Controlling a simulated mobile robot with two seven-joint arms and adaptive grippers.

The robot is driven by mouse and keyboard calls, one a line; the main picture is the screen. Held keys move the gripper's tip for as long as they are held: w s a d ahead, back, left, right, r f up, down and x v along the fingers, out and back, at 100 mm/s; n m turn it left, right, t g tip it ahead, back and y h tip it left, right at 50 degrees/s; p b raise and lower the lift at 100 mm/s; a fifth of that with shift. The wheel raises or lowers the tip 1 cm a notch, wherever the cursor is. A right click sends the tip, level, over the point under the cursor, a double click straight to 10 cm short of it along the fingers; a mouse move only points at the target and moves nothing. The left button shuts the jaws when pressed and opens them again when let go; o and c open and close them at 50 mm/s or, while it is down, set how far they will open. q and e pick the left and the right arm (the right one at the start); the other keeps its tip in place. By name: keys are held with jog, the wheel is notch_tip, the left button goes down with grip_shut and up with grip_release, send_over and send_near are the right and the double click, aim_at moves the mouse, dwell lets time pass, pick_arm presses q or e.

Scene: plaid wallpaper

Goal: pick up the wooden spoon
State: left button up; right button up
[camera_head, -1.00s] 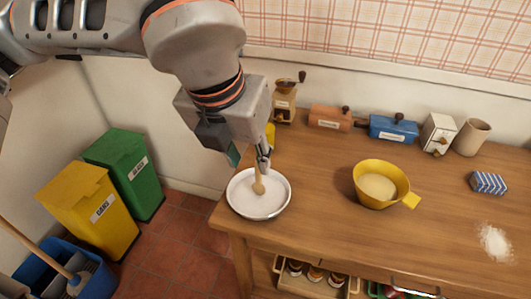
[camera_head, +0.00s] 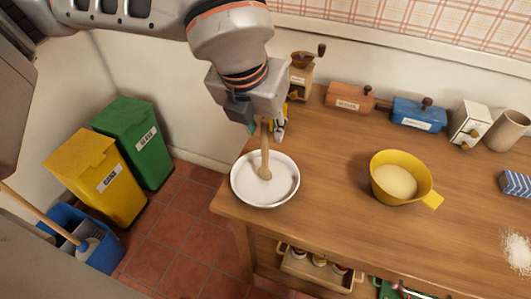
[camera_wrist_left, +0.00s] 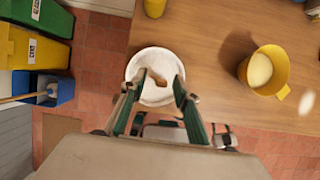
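The wooden spoon (camera_head: 265,161) stands tilted in a round white bowl (camera_head: 238,191) at the near left corner of the table, its head low in the bowl and its handle upward. My left gripper (camera_head: 270,125) is above the bowl, pointing down at the upper handle. In the left wrist view the gripper's fingertips (camera_wrist_left: 160,77) are apart, with the spoon (camera_wrist_left: 156,79) showing in the gap between them and the bowl (camera_wrist_left: 153,51) beyond. Whether a finger touches the handle I cannot tell. My right gripper is in neither view.
A yellow bowl (camera_head: 378,188) stands right of the white bowl on the wooden table (camera_head: 330,205). A grinder (camera_head: 300,74), an orange box (camera_head: 348,97) and a blue box (camera_head: 418,113) line the wall. Green (camera_head: 134,142) and yellow (camera_head: 97,175) bins stand on the floor at left.

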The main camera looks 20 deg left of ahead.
pick_arm(q)
jog(key=shift+w+f, duration=0.2)
jog(key=shift+f, duration=0.4)
grip_shut()
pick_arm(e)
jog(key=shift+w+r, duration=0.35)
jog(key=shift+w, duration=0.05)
pick_arm(q)
jog(key=shift+r, duration=0.15)
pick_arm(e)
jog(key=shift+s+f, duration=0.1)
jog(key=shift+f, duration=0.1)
